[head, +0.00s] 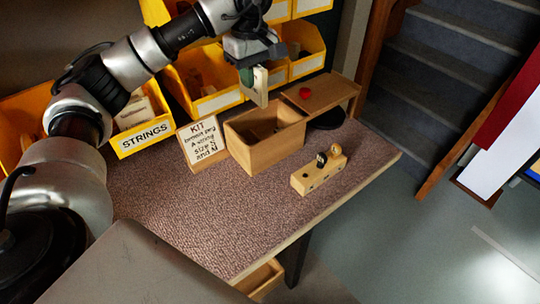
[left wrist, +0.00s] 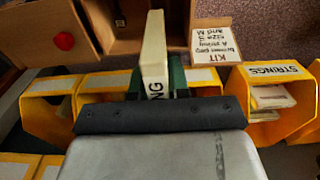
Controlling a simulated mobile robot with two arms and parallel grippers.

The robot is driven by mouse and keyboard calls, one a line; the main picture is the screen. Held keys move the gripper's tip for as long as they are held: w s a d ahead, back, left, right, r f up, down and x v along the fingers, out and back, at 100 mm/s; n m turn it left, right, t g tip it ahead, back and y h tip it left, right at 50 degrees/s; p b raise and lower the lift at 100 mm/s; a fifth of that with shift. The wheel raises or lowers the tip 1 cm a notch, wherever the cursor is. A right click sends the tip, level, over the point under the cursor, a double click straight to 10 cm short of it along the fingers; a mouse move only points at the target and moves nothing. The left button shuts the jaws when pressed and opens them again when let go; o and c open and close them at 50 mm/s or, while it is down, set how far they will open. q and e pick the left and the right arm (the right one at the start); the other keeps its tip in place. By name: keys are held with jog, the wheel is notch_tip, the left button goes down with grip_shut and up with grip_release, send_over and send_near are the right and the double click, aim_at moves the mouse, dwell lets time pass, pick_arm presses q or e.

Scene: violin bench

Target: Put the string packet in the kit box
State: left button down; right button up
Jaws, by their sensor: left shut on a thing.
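My left gripper (head: 253,77) is shut on a cream string packet (head: 261,91), which hangs upright from the fingers. It is in the air above the back of the open wooden kit box (head: 276,154), and the packet looks clear of the box. In the left wrist view the packet (left wrist: 153,45) stands out beyond the green fingertips, with part of a dark printed word showing. The kit box also shows there behind the packet (left wrist: 121,46). Its floor is partly hidden. My right gripper is in neither view.
A kit card (head: 202,143) stands left of the box. Yellow bins, one labelled STRINGS (head: 146,138), line the back. A wooden stand with a red round thing (head: 305,93) is at right. A wooden block (head: 319,174) with dark pegs is in front. The bench's front left is clear.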

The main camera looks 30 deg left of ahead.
aim_at(253, 96)
pick_arm(q)
notch_tip(253, 96, down, 18)
jog(key=shift+w+r, duration=0.1)
dwell(0.4)
jog(key=c, duration=1.1)
grip_release()
notch_tip(253, 96, up, 12)
jog(key=shift+r, duration=0.1)
